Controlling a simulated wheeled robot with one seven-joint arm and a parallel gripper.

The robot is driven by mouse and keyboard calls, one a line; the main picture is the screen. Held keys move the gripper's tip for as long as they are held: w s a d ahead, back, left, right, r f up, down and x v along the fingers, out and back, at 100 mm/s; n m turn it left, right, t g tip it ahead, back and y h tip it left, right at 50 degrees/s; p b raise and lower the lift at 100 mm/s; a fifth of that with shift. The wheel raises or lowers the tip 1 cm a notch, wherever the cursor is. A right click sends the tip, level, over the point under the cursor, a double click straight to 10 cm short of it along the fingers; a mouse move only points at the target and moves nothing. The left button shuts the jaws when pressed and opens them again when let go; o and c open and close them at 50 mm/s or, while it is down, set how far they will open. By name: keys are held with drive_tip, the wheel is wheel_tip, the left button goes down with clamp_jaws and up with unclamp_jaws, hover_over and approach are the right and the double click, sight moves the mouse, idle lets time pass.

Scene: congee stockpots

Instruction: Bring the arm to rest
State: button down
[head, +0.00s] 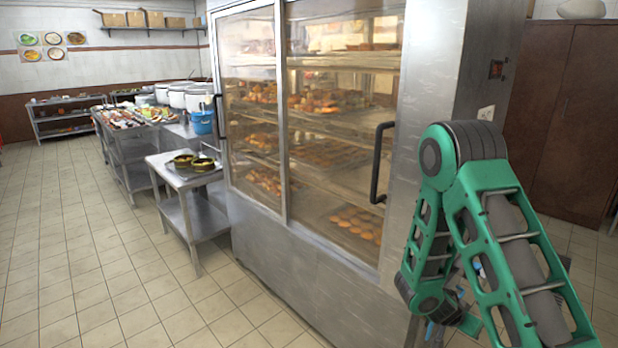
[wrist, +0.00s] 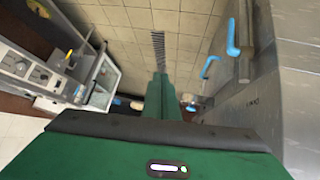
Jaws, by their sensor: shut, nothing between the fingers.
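My green and grey arm (head: 475,230) is folded at the right of the head view, in front of the right end of the steel display cabinet. My gripper is shut and holds nothing. A green body part of mine with a small light fills the bottom of the wrist view.
The glass-fronted display cabinet (head: 262,235) with trays of food stands close to the arm. A low steel table (head: 188,180) with two dark pans stands left of it. Stockpots (head: 190,97) stand farther back. The tiled floor (head: 90,270) at left is clear. A brown cupboard (head: 565,120) stands behind the arm.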

drive_tip(key=s+d+r+g+y, duration=0.3)
drive_tip(key=s+r+g, duration=0.1)
drive_tip(key=s+r, duration=1.05)
drive_tip(key=s+a+r+n+y, duration=0.2)
drive_tip(key=s+a+r, duration=0.2)
drive_tip(key=s, duration=0.5)
drive_tip(key=s+a+r+n+y, duration=0.2)
drive_tip(key=s+a+r+y, duration=0.1)
drive_tip(key=s+r, duration=0.6)
drive_tip(key=shift+a+n+y, duration=0.3)
drive_tip(key=shift+a, duration=0.35)
drive_tip(key=shift+w, duration=0.1)
drive_tip(key=shift+w+f, duration=0.3)
drive_tip(key=shift+w, duration=0.3)
